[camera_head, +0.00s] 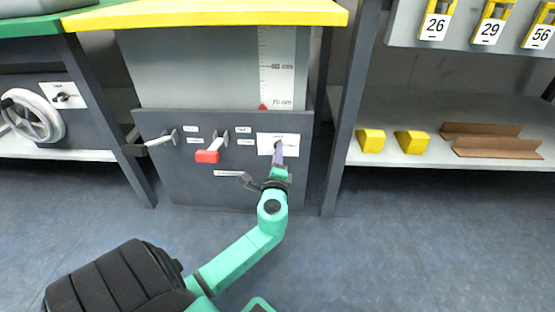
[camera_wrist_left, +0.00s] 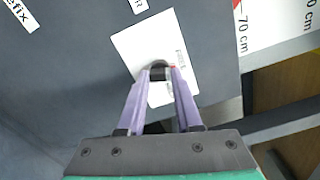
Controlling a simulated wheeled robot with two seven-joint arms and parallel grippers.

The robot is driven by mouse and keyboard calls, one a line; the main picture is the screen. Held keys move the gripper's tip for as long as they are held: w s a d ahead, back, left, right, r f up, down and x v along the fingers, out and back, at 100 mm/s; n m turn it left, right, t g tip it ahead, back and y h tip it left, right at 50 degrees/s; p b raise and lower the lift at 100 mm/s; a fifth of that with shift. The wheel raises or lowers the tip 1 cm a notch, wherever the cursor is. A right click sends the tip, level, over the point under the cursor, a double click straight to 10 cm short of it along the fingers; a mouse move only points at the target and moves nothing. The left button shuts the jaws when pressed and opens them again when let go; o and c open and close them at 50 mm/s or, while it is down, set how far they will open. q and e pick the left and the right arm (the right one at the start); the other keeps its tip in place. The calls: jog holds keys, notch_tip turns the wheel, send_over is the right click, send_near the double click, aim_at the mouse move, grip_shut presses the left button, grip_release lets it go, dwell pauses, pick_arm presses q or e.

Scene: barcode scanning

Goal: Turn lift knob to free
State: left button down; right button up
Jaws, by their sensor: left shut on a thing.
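The lift knob (camera_wrist_left: 158,71) is a small dark knob on a white label plate (camera_head: 265,144) at the right of the grey front panel. My left gripper (camera_head: 278,150) reaches the panel at that plate. In the left wrist view its two purple fingers (camera_wrist_left: 160,75) are shut on the knob, one on each side. The fingers cover most of the knob in the head view, and I cannot read its setting. My right gripper is not in view.
A black-tipped lever (camera_head: 150,145) and a red-handled lever (camera_head: 208,156) stick out left of the plate. A height scale (camera_head: 277,65) with a red pointer is above. A grey post (camera_head: 345,110) and a shelf with yellow blocks (camera_head: 371,141) are at the right. The floor in front is clear.

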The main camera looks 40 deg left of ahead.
pick_arm(q)
jog(key=n+b, duration=0.1)
jog(key=n, duration=0.2)
jog(key=shift+f+b, duration=0.15)
jog(key=shift+b, duration=0.2)
jog(key=shift+n, duration=0.3)
jog(key=c, duration=0.6)
grip_release()
